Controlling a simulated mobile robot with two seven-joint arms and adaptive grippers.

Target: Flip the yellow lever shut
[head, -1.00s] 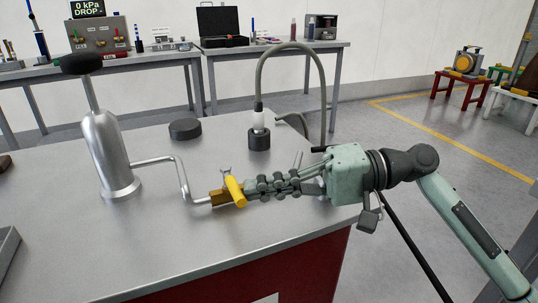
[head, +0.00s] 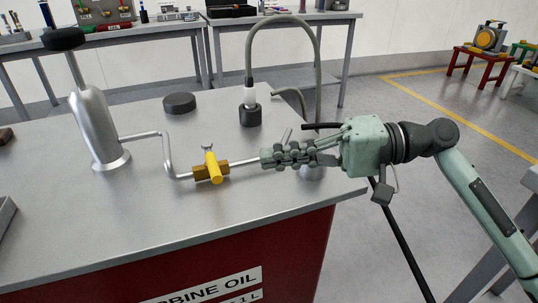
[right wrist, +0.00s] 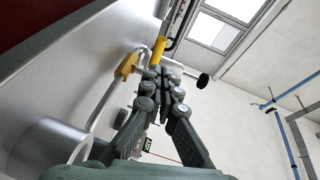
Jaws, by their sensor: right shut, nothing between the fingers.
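The yellow lever (head: 213,167) sits on a brass valve (head: 195,173) in a thin metal pipe (head: 168,158) above the workbench. In the head view it lies across the pipe line, with its rounded end toward the bench's front edge. It also shows in the right wrist view (right wrist: 159,48), beyond the fingertips, beside the brass valve (right wrist: 126,67). My right gripper (head: 266,158) is shut and empty, to the right of the lever and apart from it. Its fingers hide part of the pipe to the right of the valve. My left gripper is not in view.
A silver hand pump (head: 92,125) with a black knob stands at the left. A black disc (head: 180,103) and a black socket (head: 250,115) with a grey hose (head: 318,60) sit behind the pipe. The bench front (head: 120,225) is clear.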

